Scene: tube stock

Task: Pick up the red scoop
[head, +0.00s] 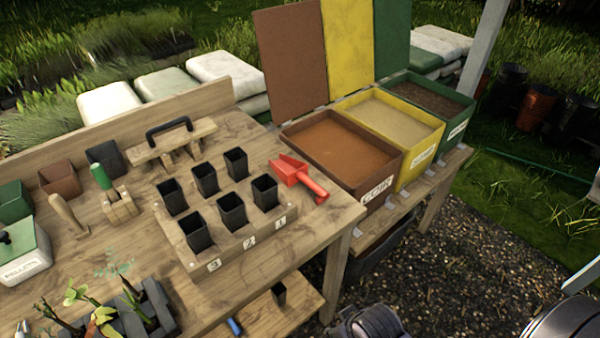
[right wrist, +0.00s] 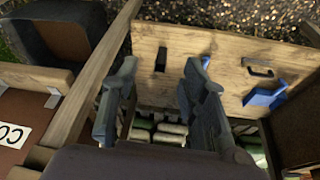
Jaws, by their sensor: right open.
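The red scoop (head: 298,177) lies on the wooden bench near its right edge, beside the block of black pots, its handle toward the lower right. It does not show in the right wrist view. My right gripper (right wrist: 162,85) is open and empty in the right wrist view, with the lower wooden shelf beyond its fingers. In the head view a dark part of my arm (head: 370,322) shows at the bottom edge, off the bench and well below the scoop. My left gripper is in neither view.
A pot holder (head: 190,262) with several black pots stands left of the scoop. The brown coir bin (head: 345,180) stands close to its right, with yellow (head: 428,150) and green (head: 455,128) bins beyond. A blue object (right wrist: 265,98) lies on the lower shelf (right wrist: 225,70).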

